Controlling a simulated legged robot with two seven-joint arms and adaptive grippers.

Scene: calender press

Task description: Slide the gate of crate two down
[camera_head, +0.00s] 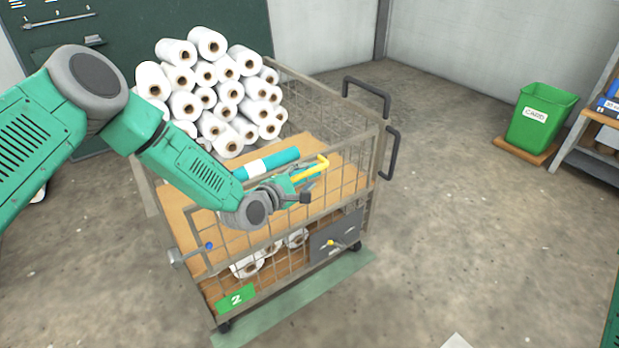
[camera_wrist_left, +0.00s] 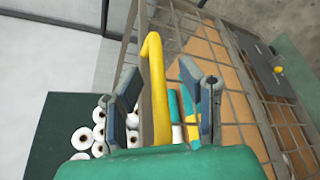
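Crate two (camera_head: 284,283) is a wire-mesh cart with a green "2" label (camera_head: 236,299) low on its front. Its front mesh gate (camera_head: 345,187) stands across the upper opening; how far it is up or down is unclear. A yellow hooked bar (camera_head: 312,169) shows at the gate's upper edge; I cannot tell what it is fixed to. My left gripper (camera_head: 305,187) is at this mesh, beside the yellow bar. In the left wrist view the yellow bar (camera_wrist_left: 155,80) lies between two spread fingers, with gaps on both sides. My right gripper is out of view.
White rolls (camera_head: 215,85) are piled at the crate's back left. A teal roll (camera_head: 268,163) lies on the wooden shelf. Floor to the right is clear up to a green bin (camera_head: 540,118).

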